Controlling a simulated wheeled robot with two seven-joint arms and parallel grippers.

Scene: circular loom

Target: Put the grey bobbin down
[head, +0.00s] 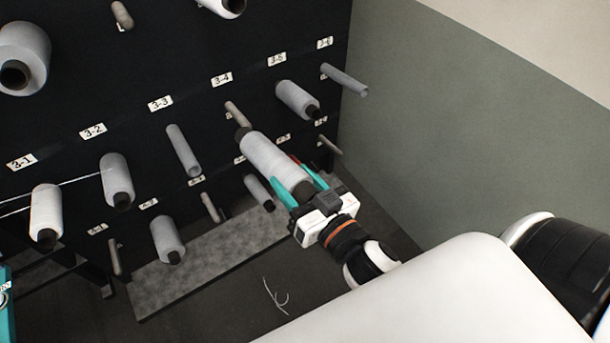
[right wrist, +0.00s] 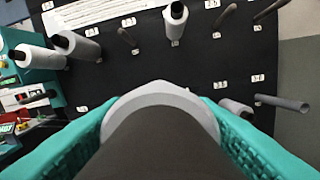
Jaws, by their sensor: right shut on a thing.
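The grey bobbin (head: 270,155) is a pale grey yarn roll on a dark core. My right gripper (head: 296,187) is shut on its near end, with teal fingers on both sides. The bobbin tilts up and left toward the rack, its far end close to the brown peg (head: 235,113) below label 3-4. I cannot tell whether the peg enters the core. In the right wrist view the grey bobbin (right wrist: 196,104) shows end-on between the teal fingers, its dark core filling the lower middle and hiding the peg. My left gripper is not in view.
The black rack (head: 190,60) carries several bobbins and pegs. A bobbin (head: 294,97) hangs at 3-5, right of the held one; an empty grey tube (head: 184,151) sits at 3-3. A grey wall (head: 440,110) stands to the right. Loose thread (head: 275,294) lies on the floor.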

